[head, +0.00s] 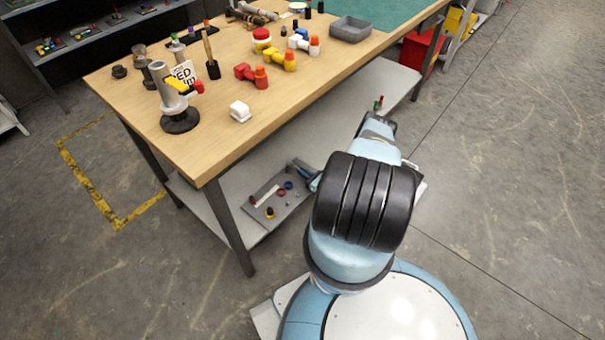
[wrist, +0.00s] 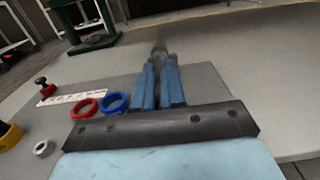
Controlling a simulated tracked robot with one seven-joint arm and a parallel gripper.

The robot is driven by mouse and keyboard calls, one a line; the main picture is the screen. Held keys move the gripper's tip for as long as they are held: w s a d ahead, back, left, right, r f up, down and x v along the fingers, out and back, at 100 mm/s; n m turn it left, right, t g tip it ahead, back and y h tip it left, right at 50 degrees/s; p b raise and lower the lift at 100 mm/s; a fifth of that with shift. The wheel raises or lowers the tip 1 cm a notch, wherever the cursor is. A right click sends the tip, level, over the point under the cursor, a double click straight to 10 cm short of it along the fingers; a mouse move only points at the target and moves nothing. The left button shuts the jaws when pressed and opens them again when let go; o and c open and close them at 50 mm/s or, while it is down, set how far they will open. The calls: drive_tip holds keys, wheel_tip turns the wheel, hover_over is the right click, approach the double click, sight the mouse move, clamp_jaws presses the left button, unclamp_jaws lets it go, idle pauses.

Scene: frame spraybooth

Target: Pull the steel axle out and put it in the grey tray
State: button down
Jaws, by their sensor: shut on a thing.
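My gripper (wrist: 159,68) is shut on a dark grey, rounded piece (wrist: 159,48) at its fingertips, which looks like the end of the steel axle. The rest of the axle is hidden or too blurred to tell, so I cannot tell whether it still sits in anything. In the head view my gripper (head: 312,181) is low, at the bench's lower shelf, beside a flat grey board; the axle cannot be made out there. The grey tray (head: 350,30) is a shallow open box on the bench top at the back right, far from my gripper.
The grey board (head: 288,208) on the lower shelf (head: 230,218) carries a red ring (wrist: 84,108), a blue ring (wrist: 114,101) and small parts. The bench top (head: 300,90) overhangs this shelf. Pipe fittings (head: 277,58) and a grey stand (head: 180,121) crowd the top.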

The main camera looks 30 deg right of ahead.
drive_tip(key=shift+s+d, duration=0.15)
drive_tip(key=shift+s, duration=0.15)
drive_tip(key=shift+v, duration=2.7)
